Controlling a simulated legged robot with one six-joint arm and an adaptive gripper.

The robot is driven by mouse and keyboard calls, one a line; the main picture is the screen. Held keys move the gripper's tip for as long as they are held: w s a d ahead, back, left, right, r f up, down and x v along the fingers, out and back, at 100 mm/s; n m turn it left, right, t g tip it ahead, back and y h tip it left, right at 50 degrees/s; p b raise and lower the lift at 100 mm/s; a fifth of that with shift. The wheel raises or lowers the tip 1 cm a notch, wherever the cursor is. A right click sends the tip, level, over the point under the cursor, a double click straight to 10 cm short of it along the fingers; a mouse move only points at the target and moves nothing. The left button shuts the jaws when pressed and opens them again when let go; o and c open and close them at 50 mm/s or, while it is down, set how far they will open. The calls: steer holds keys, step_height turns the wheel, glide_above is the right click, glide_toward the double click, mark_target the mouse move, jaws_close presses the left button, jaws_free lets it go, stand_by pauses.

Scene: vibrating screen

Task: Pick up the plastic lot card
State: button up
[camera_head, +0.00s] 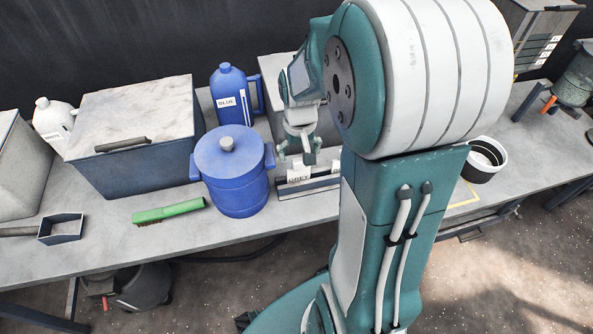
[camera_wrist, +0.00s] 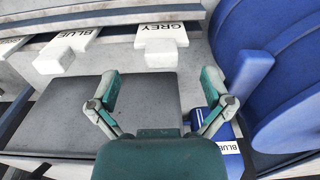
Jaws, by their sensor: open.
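White plastic lot cards stand in a low rack (camera_head: 283,194) on the bench. The card labelled GREY (camera_head: 299,183) shows in the head view just below my gripper (camera_head: 299,156). In the wrist view the labels appear upside down: the GREY card (camera_wrist: 160,45) is at top centre, the BLUE card (camera_wrist: 68,50) is left of it, and another card (camera_wrist: 10,46) is cut off by the left edge. My gripper (camera_wrist: 160,88) is open and empty, its fingers spread. The GREY card lies beyond the fingertips in that view, apart from them. My arm hides part of the rack.
A blue lidded pot (camera_head: 232,170) stands close left of the rack; it fills the right of the wrist view. A blue jug (camera_head: 230,95) stands behind. A green brush (camera_head: 168,211), a large box (camera_head: 135,110) and a black-and-white bowl (camera_head: 484,160) are also on the bench.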

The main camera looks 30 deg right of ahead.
mark_target(299, 168)
step_height(299, 168, down, 6)
steer(key=shift+a+r, duration=0.1)
steer(key=shift+a, duration=0.05)
steer(key=shift+s, duration=0.1)
steer(key=c, duration=0.8)
